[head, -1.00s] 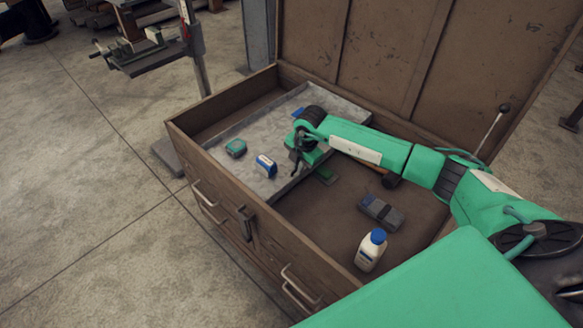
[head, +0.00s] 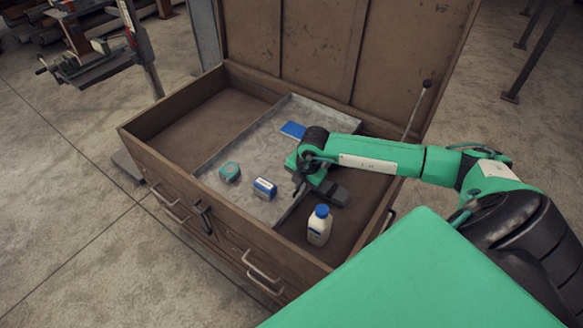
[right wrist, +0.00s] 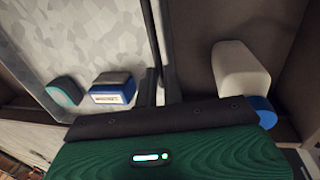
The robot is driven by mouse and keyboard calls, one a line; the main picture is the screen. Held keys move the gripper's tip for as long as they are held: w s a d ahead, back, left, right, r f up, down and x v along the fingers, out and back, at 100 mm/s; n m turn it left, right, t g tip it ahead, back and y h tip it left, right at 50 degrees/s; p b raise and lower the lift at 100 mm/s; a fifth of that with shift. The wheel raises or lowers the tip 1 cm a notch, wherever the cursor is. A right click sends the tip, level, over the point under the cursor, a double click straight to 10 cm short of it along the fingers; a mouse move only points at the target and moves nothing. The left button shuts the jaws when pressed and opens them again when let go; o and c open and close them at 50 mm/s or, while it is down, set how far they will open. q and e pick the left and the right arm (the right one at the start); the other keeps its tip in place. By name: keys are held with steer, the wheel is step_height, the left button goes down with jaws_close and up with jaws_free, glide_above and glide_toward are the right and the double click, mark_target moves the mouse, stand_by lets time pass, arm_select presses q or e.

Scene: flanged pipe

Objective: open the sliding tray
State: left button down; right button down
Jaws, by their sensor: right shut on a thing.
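The sliding tray (head: 228,150) is a shallow grey metal tray inside a brown wooden chest (head: 152,160). It lies right of the chest's middle, with the bare chest floor (head: 195,118) showing to its left. My right gripper (head: 299,186) is shut on the tray's right edge; the fingertips are partly hidden. The right wrist view shows the tray floor (right wrist: 85,35) and its edge running under my gripper. On the tray are a teal case (head: 229,172), a blue and white box (head: 265,188) and a flat blue item (head: 293,130). My left gripper is out of view.
A white bottle with a blue cap (head: 319,228) stands in the chest right of the tray; it also shows in the right wrist view (right wrist: 238,72). A dark block (head: 337,193) lies close beside my gripper. The chest lid (head: 300,45) stands open behind.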

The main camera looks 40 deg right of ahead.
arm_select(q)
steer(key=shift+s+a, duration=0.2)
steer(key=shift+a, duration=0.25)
arm_select(e)
steer(key=shift+s+d, duration=0.1)
steer(key=shift+s, duration=0.1)
steer(key=c, duration=1.5)
jaws_free()
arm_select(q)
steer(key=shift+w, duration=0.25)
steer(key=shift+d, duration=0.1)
arm_select(e)
steer(key=shift+r, duration=0.1)
